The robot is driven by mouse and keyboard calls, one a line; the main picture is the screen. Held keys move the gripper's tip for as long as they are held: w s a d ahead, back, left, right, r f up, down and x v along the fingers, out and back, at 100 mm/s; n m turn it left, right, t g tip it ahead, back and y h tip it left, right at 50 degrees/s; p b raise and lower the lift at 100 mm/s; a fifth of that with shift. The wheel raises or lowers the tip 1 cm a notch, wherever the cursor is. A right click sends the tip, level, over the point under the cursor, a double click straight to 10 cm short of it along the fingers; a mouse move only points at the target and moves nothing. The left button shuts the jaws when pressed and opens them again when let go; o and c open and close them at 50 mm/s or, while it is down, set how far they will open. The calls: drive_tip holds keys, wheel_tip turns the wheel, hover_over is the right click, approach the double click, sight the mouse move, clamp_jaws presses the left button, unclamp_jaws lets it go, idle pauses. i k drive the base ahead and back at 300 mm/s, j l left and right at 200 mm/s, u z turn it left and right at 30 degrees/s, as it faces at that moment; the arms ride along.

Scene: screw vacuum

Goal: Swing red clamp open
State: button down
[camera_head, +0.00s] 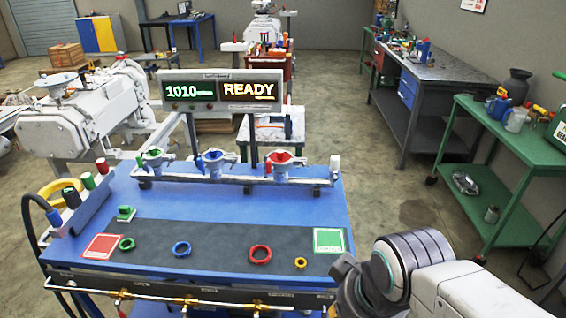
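A red-topped fitting (283,157), seemingly the red clamp, sits at the right of the white manifold rail (247,179) along the back of the blue bench. It is small in view, and I cannot tell whether its clamp is closed or swung open. My arm comes in from the lower right, and my gripper (346,272) is near the bench's front right corner, in front of and to the right of the red fitting, well apart from it. The fingers are dark and mostly hidden by my wrist, so I cannot tell whether they are open.
Blue-topped (213,156) and green-topped (153,157) fittings stand left of the red one. A display panel (221,90) reads 1010 and READY behind them. A red ring (260,254), a blue ring (181,249) and a green pad (328,240) lie on the dark mat.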

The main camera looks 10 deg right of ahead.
sight(277, 167)
drive_tip(key=i+j, duration=0.25)
drive_tip(key=i+j+z, duration=0.1)
drive_tip(key=j, duration=0.35)
drive_tip(key=i+j, duration=0.3)
